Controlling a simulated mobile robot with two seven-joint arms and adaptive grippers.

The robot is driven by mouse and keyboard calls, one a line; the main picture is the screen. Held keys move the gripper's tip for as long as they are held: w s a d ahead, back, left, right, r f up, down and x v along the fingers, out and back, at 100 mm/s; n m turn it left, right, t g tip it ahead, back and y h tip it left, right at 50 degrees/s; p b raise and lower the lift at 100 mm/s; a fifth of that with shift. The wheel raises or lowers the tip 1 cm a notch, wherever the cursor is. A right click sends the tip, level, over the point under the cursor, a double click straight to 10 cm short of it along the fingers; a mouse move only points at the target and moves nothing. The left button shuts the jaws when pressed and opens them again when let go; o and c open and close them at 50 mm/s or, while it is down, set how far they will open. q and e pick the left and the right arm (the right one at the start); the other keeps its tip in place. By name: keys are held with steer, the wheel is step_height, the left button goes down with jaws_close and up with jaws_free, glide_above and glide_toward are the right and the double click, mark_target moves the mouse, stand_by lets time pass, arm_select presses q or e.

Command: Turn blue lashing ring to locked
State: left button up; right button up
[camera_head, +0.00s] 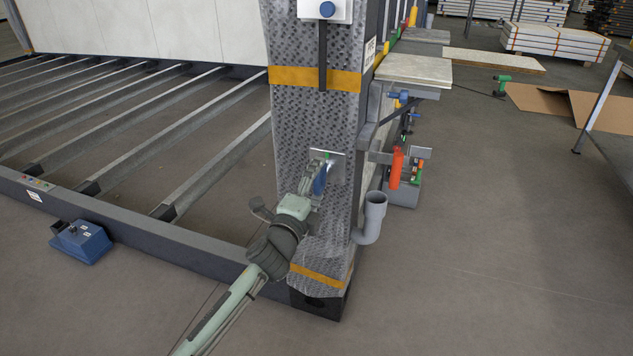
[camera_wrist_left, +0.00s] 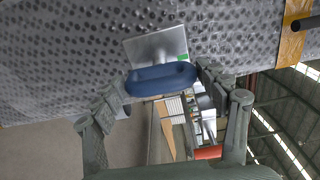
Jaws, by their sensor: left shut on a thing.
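The blue lashing ring (camera_head: 320,180) is mounted on a bare metal plate (camera_head: 336,160) on the dimpled-wrapped corner post (camera_head: 322,115). My left gripper (camera_head: 318,184) reaches up to it from below left and is shut on the ring. In the left wrist view the blue ring (camera_wrist_left: 162,79) lies across between the two fingers of the left gripper (camera_wrist_left: 160,88), with the plate (camera_wrist_left: 156,47) behind it. A small green mark (camera_wrist_left: 184,57) shows at the plate's edge. The fingers partly hide the ring in the head view. My right gripper is not in view.
A grey pipe elbow (camera_head: 372,215) and a red-orange handle (camera_head: 396,167) stick out right of the post. A blue box (camera_head: 80,242) sits on the floor at left by the frame beam (camera_head: 130,222). A shelf board (camera_head: 413,70) juts out above right. Floor at lower right is clear.

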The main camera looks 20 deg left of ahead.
arm_select(q)
steer(key=shift+n, duration=0.4)
steer(key=o, duration=1.1)
steer(key=shift+o, duration=0.2)
steer(key=shift+s, duration=0.25)
steer(key=s, duration=1.1)
steer(key=shift+s+a, duration=0.2)
steer(key=shift+s, duration=0.05)
